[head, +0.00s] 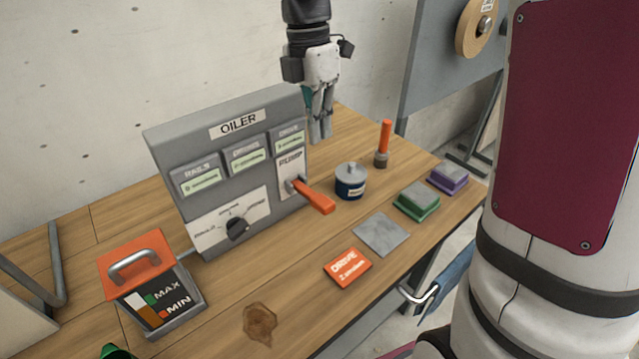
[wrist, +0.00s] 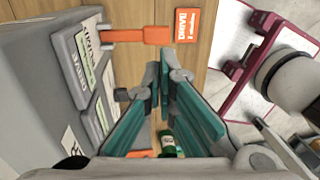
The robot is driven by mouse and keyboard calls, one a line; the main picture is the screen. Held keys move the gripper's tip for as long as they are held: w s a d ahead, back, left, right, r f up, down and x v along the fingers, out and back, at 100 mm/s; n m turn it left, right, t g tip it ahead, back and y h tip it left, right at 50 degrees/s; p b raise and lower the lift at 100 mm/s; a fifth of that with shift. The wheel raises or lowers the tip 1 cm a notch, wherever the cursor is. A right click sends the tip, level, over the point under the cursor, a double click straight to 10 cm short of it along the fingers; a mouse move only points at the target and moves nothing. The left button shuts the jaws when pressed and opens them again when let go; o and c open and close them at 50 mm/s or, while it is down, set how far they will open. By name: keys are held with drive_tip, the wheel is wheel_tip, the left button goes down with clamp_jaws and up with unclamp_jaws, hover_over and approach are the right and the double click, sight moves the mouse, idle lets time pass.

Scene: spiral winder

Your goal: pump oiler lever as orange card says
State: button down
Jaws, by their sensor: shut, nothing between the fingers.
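The grey oiler box (head: 160,150) stands on the wooden bench. It has three labelled displays and a black selector knob (head: 237,229); I cannot read the knob's setting surely. The orange pump lever (head: 313,196) sticks out from the box's right part, sloping down; it also shows in the wrist view (wrist: 125,36). The orange card (head: 347,267) lies flat in front and reads "DRIVE" with a 2 below; it also shows in the wrist view (wrist: 186,25). My gripper (head: 322,140) is shut and empty, pointing down beyond the box's right end, apart from the lever.
An orange-topped MAX/MIN container (head: 137,258) stands at left. A blue pot (head: 350,183), an orange-handled tool (head: 384,140), a grey plate (head: 381,235), and green (head: 416,203) and purple (head: 447,178) blocks lie at right. A brown stain (head: 260,322) marks the front.

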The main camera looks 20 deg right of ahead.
sight(328, 203)
drive_tip(key=f, duration=0.4)
drive_tip(key=s+f, duration=0.1)
drive_tip(key=f, duration=0.4)
drive_tip(key=s+f, duration=0.1)
drive_tip(key=f, duration=0.4)
drive_tip(key=shift+d+p, duration=0.3)
drive_tip(key=shift+s, duration=0.1)
drive_tip(key=shift+f+t+p, duration=0.25)
drive_tip(key=shift+t+p, duration=0.1)
drive_tip(key=shift+t, duration=0.05)
drive_tip(key=shift+s+d+f, duration=0.1)
drive_tip(key=shift+s, duration=0.05)
drive_tip(key=shift+s+d+f+t+y+p, duration=0.1)
drive_tip(key=shift+s+f+t+y+p, duration=0.25)
drive_tip(key=shift+f+t+p, duration=0.4)
drive_tip(key=shift+s+f+p, duration=0.15)
drive_tip(key=shift+f+p, duration=0.2)
drive_tip(key=shift+f, duration=1.65)
